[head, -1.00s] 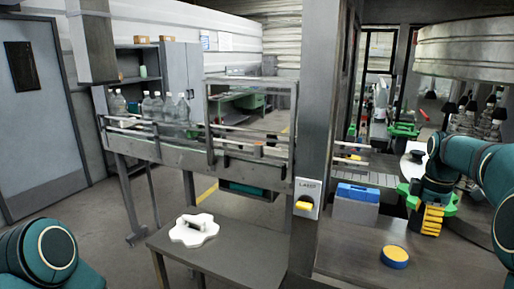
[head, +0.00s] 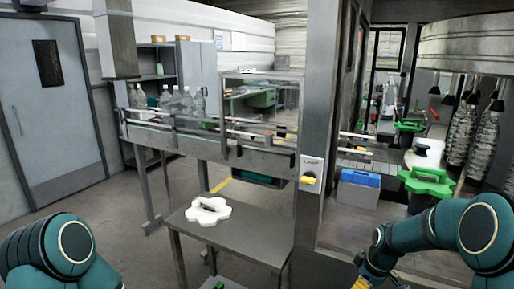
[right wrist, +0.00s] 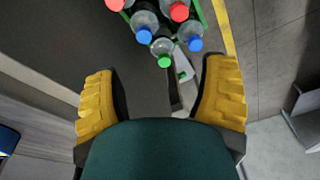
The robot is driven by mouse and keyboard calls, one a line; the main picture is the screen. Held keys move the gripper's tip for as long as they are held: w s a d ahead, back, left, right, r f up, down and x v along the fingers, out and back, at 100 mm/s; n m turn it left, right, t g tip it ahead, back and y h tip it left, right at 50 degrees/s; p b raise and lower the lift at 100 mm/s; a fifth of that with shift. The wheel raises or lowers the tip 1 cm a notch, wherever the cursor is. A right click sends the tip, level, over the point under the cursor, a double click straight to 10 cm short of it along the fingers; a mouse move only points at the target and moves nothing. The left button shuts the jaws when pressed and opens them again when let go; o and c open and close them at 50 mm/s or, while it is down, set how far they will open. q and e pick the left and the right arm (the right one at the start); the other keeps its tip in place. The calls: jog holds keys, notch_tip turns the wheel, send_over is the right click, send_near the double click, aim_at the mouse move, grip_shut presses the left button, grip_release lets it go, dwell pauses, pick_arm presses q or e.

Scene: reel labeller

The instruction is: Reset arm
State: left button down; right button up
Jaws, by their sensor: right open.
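My right arm (head: 440,228) comes in from the right in the head view and bends down to the bottom edge. Only a bit of my yellow right gripper shows there. In the right wrist view the right gripper (right wrist: 160,85) is open, its two yellow fingers wide apart with nothing held between them. Beyond the fingers are several bottles (right wrist: 145,22) with red, blue and green caps. My left arm (head: 62,245) shows at the lower left of the head view; its gripper is out of view.
A white star-shaped part with a handle (head: 208,211) lies on the grey table (head: 245,235). A green star-shaped part (head: 426,182) is at the right, beside a blue-lidded box (head: 358,190). A grey post (head: 315,120) with a yellow-handled switch (head: 310,180) stands between. Bottles (head: 180,103) line the conveyor.

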jog(key=s+a+f+m+y+b, duration=0.1)
jog(key=s+a+f+m, duration=0.1)
jog(key=s+a+f, duration=0.35)
jog(key=s+a+f+m+b, duration=0.1)
jog(key=s+a+f+m, duration=0.2)
jog(key=a+f, duration=0.5)
jog(key=s+a+f+m, duration=0.2)
jog(key=s+a, duration=0.1)
jog(key=s, duration=0.3)
jog(key=s+a+f+m+t+y, duration=0.1)
jog(key=s+a+f+m, duration=0.1)
jog(key=s+a, duration=0.2)
jog(key=shift+s+a+f+y+b, duration=0.15)
jog(key=shift+s+f+y+b, duration=0.25)
jog(key=shift+s, duration=0.5)
